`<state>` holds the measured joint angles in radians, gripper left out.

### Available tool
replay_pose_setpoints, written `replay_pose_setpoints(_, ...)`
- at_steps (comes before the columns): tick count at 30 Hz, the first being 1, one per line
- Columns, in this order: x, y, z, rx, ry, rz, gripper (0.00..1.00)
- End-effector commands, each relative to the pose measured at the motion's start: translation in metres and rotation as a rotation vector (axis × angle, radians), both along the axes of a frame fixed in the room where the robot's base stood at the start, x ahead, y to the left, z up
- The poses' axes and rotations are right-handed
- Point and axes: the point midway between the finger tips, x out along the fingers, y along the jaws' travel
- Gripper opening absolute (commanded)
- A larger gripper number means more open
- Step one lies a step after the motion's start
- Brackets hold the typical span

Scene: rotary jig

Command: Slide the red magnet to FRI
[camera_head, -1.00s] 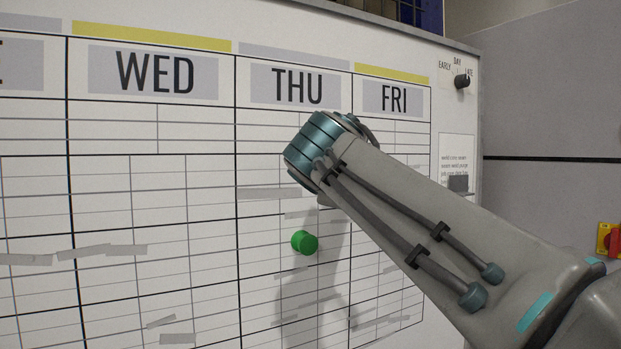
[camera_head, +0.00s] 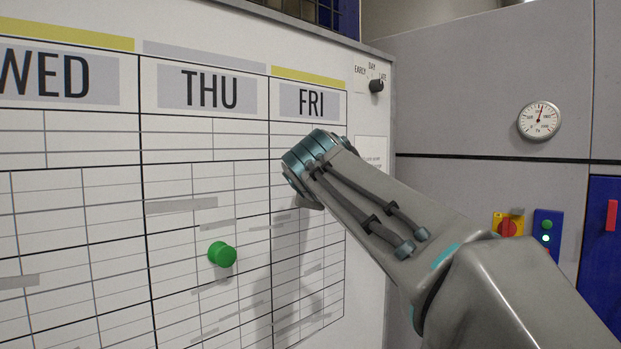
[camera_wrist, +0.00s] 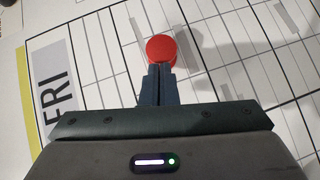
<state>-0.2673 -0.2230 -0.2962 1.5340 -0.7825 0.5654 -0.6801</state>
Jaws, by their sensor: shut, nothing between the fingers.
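The red magnet (camera_wrist: 162,49) is a round knob on the white planner board (camera_head: 368,225). In the wrist view it lies in the band running from the FRI label (camera_wrist: 58,97), near the middle of that column's width. My gripper (camera_wrist: 160,72) is shut, with no gap between its fingers. Its fingertips are at the magnet's near side and appear to touch it; they are not around it. In the head view my arm hides the magnet and most of the gripper, in front of the column under the FRI heading (camera_head: 311,102).
A green magnet (camera_head: 222,254) sits in the THU column, left of my arm. A black knob (camera_head: 376,86) is at the board's upper right. Grey strips lie on the grid. A gauge (camera_head: 540,121) and a red-yellow switch (camera_head: 508,226) are on the wall to the right.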

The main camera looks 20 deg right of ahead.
Motion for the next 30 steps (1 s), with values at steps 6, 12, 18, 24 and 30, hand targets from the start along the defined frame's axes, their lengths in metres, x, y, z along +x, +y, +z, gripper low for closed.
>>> replay_pose_setpoints(6, -0.002, 0.005, 0.001, -0.002, -0.001, -0.003, 0.00)
replay_pose_setpoints(12, -0.013, 0.036, 0.010, -0.003, -0.005, -0.005, 0.00)
replay_pose_setpoints(18, -0.058, 0.054, 0.019, -0.001, -0.008, -0.005, 0.00)
replay_pose_setpoints(24, -0.089, 0.070, 0.026, -0.001, -0.005, -0.002, 0.00)
replay_pose_setpoints(30, -0.102, 0.076, 0.029, -0.002, -0.002, -0.002, 0.00)
